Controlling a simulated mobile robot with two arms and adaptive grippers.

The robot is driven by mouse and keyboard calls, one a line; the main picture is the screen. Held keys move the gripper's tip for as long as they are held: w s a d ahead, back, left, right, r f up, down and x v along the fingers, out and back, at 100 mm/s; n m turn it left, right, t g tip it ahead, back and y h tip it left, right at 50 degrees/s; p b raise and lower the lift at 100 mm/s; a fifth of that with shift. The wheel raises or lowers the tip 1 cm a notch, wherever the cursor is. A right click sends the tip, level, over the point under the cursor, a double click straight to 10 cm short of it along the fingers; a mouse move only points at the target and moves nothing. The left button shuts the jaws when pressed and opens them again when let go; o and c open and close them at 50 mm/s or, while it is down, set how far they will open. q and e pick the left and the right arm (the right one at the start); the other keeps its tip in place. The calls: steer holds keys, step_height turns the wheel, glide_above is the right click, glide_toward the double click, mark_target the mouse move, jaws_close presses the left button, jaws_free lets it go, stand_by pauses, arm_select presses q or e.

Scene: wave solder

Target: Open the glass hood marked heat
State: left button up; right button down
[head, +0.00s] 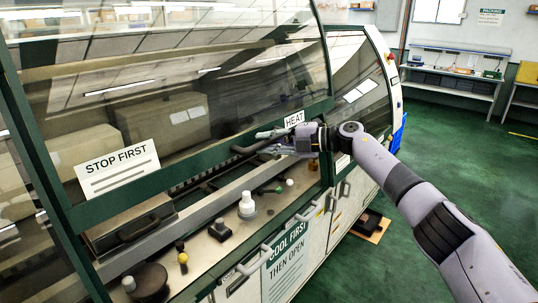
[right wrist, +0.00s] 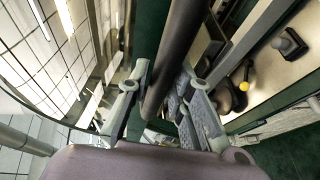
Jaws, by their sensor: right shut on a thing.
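The glass hood (head: 165,85) marked HEAT is a large tilted pane in a dark green frame. Its HEAT label (head: 294,119) is on the right end of the lower green rail. My right gripper (head: 262,143) is at that rail, just left of and below the label. It is shut on the dark bar handle (head: 243,149). In the right wrist view the handle (right wrist: 178,50) runs between the two fingers. Below the rail, part of the machine's inside shows; I cannot tell exactly how far the hood is raised. My left gripper is not in view.
A STOP FIRST sign (head: 118,168) is on the hood's left part. Knobs and a white lamp-like post (head: 246,205) stand on the front ledge. A COOL FIRST THEN OPEN panel (head: 286,262) is below. Green floor (head: 440,180) is free at right.

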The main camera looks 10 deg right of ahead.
steer(key=shift+r, duration=0.25)
steer(key=c, duration=1.5)
jaws_free()
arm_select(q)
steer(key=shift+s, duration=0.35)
arm_select(e)
steer(key=shift+o, duration=0.4)
steer(key=shift+f, duration=0.1)
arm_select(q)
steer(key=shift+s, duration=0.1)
arm_select(e)
steer(key=v, duration=1.2)
